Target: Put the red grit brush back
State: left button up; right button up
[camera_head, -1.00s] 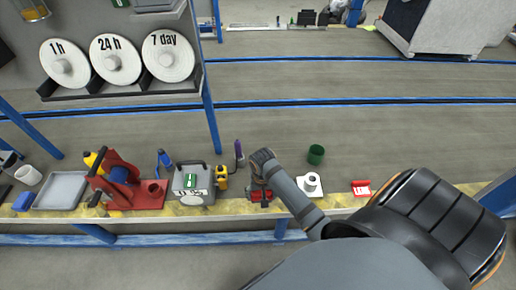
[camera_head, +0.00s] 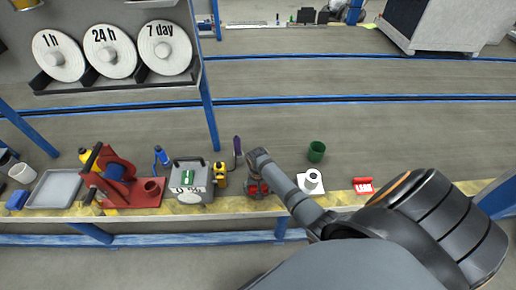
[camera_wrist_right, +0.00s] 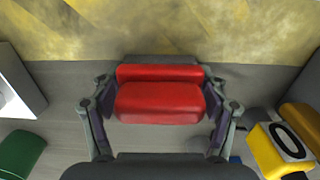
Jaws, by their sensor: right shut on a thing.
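The red grit brush (camera_wrist_right: 160,98) is between the fingers of my right gripper (camera_wrist_right: 160,122) in the right wrist view, with a dark grey part behind its red body. In the head view the brush (camera_head: 258,189) shows below my right gripper (camera_head: 258,178), close to the bench's front edge. My right gripper is shut on it. Whether the brush touches the bench is hard to tell. My left gripper is not in view.
A yellow device (camera_head: 220,175) and a grey box (camera_head: 190,181) stand left of the brush.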

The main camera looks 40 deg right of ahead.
jog(key=o, duration=1.2)
jog(key=shift+f, duration=0.1)
notch_tip(320, 180, up, 12)
jog(key=p, duration=0.2)
jog(key=shift+p, duration=0.3)
